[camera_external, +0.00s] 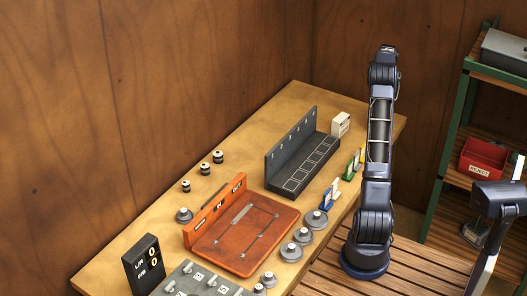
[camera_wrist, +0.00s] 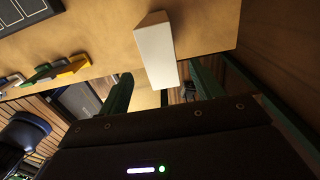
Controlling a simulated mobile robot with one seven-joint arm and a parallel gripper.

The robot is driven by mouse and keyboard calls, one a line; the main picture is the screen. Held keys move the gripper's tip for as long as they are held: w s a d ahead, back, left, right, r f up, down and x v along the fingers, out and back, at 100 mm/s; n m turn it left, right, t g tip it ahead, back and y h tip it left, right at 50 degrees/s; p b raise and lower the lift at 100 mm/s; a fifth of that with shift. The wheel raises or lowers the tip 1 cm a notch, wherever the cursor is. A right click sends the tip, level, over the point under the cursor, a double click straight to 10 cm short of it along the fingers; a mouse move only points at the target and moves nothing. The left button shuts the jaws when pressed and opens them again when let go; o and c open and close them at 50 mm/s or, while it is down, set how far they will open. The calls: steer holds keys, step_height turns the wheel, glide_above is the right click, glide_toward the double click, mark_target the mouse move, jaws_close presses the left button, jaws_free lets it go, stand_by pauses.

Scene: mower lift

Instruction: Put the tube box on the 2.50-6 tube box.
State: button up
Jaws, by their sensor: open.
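A small white box (camera_external: 341,123) stands at the far right end of the bench, beyond the grey rack. In the wrist view a white box (camera_wrist: 155,50) sits on the bench near its edge, showing a long pale face. I cannot read a label on it or tell a second tube box apart. My gripper (camera_wrist: 162,86) is open, its two green fingers spread to either side of the box's near end in the picture. Nothing shows gripped, and contact cannot be told. In the external view my arm stands upright and its fingers cannot be made out.
A grey rack with marked squares (camera_external: 300,165) stands left of the box. Small coloured holders (camera_external: 331,195) line the bench's front edge. An orange tray (camera_external: 243,235), grey discs and a black panel (camera_external: 145,265) lie nearer. A green-framed shelf with a red bin (camera_external: 483,158) stands right.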

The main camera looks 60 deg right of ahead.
steer(key=shift+r, duration=2)
